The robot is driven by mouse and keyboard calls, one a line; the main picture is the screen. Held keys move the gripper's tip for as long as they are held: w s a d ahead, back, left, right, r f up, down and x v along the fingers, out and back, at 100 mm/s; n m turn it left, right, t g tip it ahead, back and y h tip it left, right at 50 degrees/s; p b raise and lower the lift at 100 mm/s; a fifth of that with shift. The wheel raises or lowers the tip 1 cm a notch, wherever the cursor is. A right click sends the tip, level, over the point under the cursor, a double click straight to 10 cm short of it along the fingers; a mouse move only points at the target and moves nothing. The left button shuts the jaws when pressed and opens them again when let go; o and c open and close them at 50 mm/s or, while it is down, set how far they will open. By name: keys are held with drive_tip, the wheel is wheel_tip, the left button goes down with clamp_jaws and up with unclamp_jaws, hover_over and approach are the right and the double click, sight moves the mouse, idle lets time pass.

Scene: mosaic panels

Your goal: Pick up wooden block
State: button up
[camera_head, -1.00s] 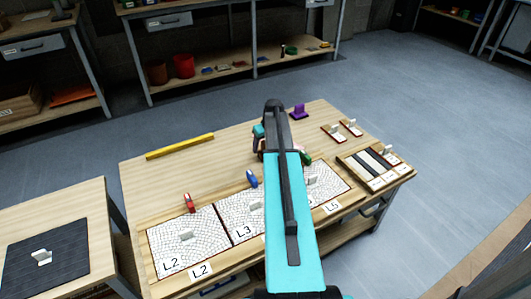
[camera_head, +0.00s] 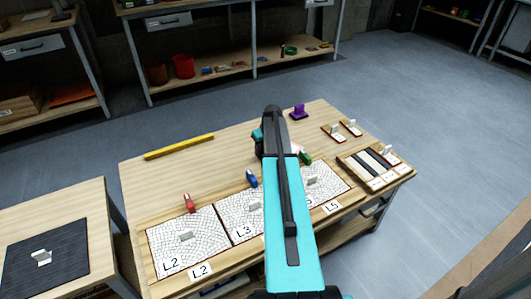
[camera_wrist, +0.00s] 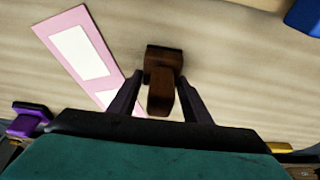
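In the wrist view, a dark brown wooden block (camera_wrist: 164,60) with a raised handle-like part stands on the light wood table. My gripper (camera_wrist: 161,77) is open, with one dark finger on each side of the raised part. Gaps show between the fingers and the block, and I see no firm grip. In the head view my arm covers the block and most of my gripper.
A pink-framed panel (camera_wrist: 83,52) lies left of the block. A purple piece (camera_head: 298,111), a yellow bar (camera_head: 180,146), a red piece (camera_head: 189,203), a blue piece (camera_head: 252,179) and a green piece (camera_head: 305,158) are on the table. White mosaic panels (camera_head: 182,252) line its front.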

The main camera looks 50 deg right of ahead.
drive_tip(key=c, duration=0.5)
drive_tip(key=shift+r, duration=0.1)
drive_tip(key=shift+r, duration=4.95)
